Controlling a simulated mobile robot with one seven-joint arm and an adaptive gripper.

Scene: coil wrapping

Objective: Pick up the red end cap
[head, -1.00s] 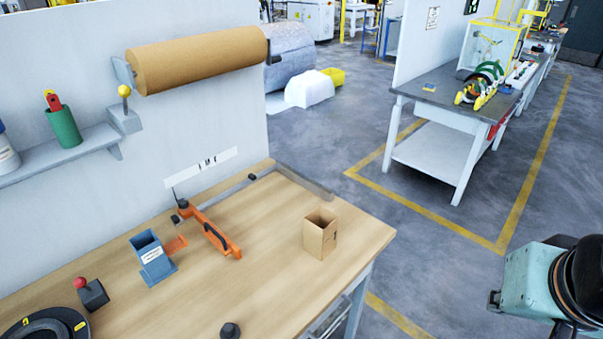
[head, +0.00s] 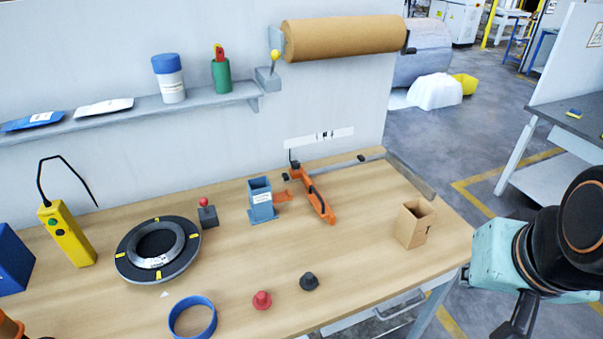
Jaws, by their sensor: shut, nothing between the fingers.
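The red end cap (head: 262,300) sits on the wooden bench near its front edge, apart from other things. A similar dark cap (head: 309,282) stands to its right and a little farther back. My arm is at the right edge of the view. Part of my dark gripper (head: 518,318) shows at the bottom, well to the right of the red end cap and off the bench. It is shut and holds nothing; its lower part is cut off by the frame.
A blue ring (head: 192,318) lies left of the red cap. Behind are a black turntable (head: 157,249), a blue holder (head: 262,201), an orange-handled tool (head: 316,196) and a cardboard box (head: 414,223). A yellow pendant (head: 66,234) stands left. Bare bench surrounds the caps.

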